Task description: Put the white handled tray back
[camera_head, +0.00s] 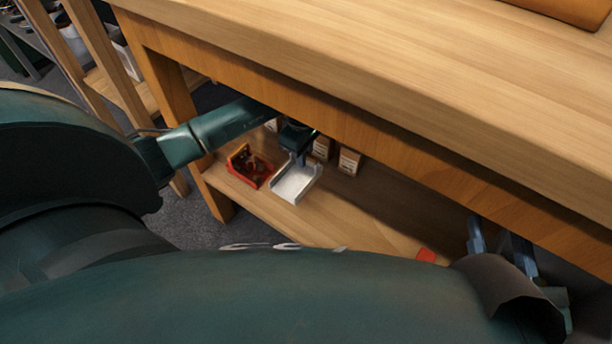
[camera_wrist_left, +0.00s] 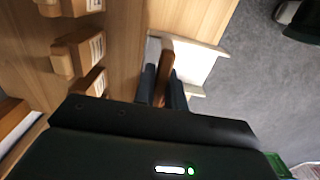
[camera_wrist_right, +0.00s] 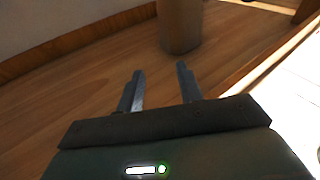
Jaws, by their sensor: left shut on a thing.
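The white handled tray (camera_head: 293,186) shows at the shelf under the table, open side toward the shelf's front edge. My left gripper (camera_head: 297,150) reaches in from the left above the tray's back end. In the left wrist view, the left gripper (camera_wrist_left: 162,88) is shut on the tray's brown handle (camera_wrist_left: 166,66), and the white tray (camera_wrist_left: 195,66) extends past the shelf edge over the grey floor. I cannot tell whether the tray touches the shelf. My right gripper (camera_head: 500,240) is open and empty at the lower right; its parted fingers also show in the right wrist view (camera_wrist_right: 160,85).
A red bin (camera_head: 236,178) with brown contents stands left of the tray. Small labelled boxes (camera_head: 349,162) stand behind it on the shelf (camera_head: 385,205). The thick tabletop (camera_head: 380,70) overhangs it all. A brown cylinder (camera_wrist_right: 180,25) stands beyond my right gripper.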

